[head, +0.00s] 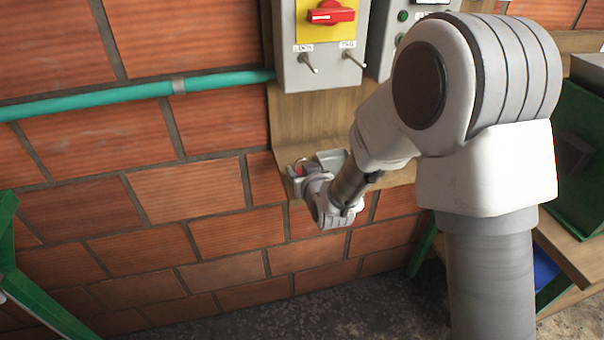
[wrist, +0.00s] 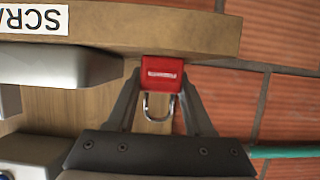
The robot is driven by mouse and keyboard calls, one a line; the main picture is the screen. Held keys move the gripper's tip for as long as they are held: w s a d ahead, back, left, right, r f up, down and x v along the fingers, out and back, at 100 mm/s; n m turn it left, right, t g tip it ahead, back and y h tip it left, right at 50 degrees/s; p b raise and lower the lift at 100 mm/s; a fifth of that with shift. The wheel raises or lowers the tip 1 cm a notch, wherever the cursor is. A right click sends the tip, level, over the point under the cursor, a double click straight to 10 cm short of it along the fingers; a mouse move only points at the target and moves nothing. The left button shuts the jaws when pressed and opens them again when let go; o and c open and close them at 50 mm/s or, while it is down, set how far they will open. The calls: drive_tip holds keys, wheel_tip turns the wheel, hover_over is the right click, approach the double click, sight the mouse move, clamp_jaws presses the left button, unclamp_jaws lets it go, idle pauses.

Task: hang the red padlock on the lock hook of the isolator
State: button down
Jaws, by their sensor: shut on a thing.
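The red padlock (wrist: 162,75) is between the fingers of my gripper (wrist: 162,88) in the wrist view, with its metal shackle pointing toward the gripper's palm. My gripper is shut on its red body. In the head view my gripper (head: 300,172) is low at the wooden board below the isolator, and only a small bit of red shows there. The grey isolator (head: 325,65) has a yellow plate with a red rotary handle. Below the plate are two small metal hooks, the left one labelled LOCK (head: 308,62) and the right one labelled TAG (head: 353,58).
A wooden backboard (head: 300,118) carries the isolator, with a small ledge at its foot. A teal pipe (head: 120,97) runs along the brick wall on the left. A second grey box (head: 386,45) with green buttons stands right of the isolator. Green frames flank the scene.

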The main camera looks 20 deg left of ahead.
drive_tip(key=shift+r, duration=0.15)
drive_tip(key=shift+r, duration=0.45)
drive_tip(key=r, duration=0.3)
drive_tip(key=shift+w+d+r, duration=0.15)
drive_tip(key=shift+d+r, duration=0.15)
drive_tip(key=shift+d, duration=0.1)
drive_tip(key=w+d+r, duration=0.1)
drive_tip(key=d+r, duration=0.5)
drive_tip(key=d, duration=0.5)
drive_tip(key=d+f+m+t+h, duration=0.1)
drive_tip(key=d+f+m+h, duration=0.2)
drive_tip(key=d+f, duration=0.4)
drive_tip(key=s+d+f+m+t+h, duration=0.1)
drive_tip(key=d+f+m+h, duration=0.2)
drive_tip(key=d+f, duration=0.5)
drive_tip(key=d+h, duration=0.1)
drive_tip(key=d, duration=0.4)
drive_tip(key=shift+f+p, duration=0.3)
drive_tip(key=shift+p, duration=0.1)
